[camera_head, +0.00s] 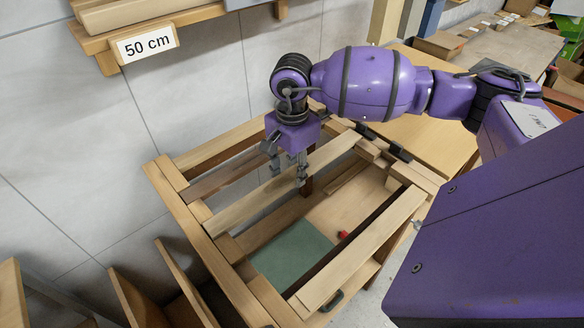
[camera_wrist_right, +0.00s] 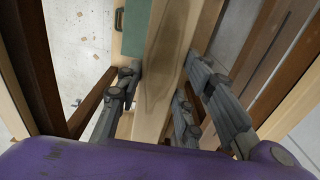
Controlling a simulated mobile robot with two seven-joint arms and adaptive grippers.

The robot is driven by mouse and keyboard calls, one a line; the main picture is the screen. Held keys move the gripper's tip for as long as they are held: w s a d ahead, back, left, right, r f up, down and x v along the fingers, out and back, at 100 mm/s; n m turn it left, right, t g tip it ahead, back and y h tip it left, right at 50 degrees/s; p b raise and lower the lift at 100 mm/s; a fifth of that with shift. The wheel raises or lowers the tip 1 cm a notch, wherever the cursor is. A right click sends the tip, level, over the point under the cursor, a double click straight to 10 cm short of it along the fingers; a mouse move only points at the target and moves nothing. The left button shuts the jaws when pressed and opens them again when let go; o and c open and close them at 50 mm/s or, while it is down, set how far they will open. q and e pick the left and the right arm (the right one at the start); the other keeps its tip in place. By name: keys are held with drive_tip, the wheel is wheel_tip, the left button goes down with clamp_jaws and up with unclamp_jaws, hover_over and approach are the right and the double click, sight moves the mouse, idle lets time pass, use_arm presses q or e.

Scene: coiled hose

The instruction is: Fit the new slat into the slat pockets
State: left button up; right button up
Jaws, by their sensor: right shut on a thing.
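The new slat appears to be the long pale wooden slat (camera_head: 245,205) lying across the wooden frame (camera_head: 195,235) in the head view. It also fills the middle of the right wrist view (camera_wrist_right: 165,55). My right gripper (camera_head: 287,168) points down with its fingers on either side of the slat, shut on it near mid-length. In the wrist view the fingers (camera_wrist_right: 160,85) flank the slat's edges. The slat's ends are close to the left and right rails. I cannot tell whether either end sits in a pocket. My left gripper is out of view.
A dark slat (camera_head: 225,178) lies behind, and a wide pale slat (camera_head: 365,245) crosses the near side. Inside the frame are a green panel (camera_head: 292,255) and a small red item (camera_head: 343,234). A wall shelf labelled 50 cm (camera_head: 146,46) hangs upper left.

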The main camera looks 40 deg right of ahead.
sight(292, 174)
drive_tip(key=shift+f+b, duration=0.3)
drive_tip(key=shift+f, duration=0.15)
drive_tip(key=o, duration=1.4)
drive_tip(key=shift+r, duration=0.1)
wheel_tip(292, 174, up, 12)
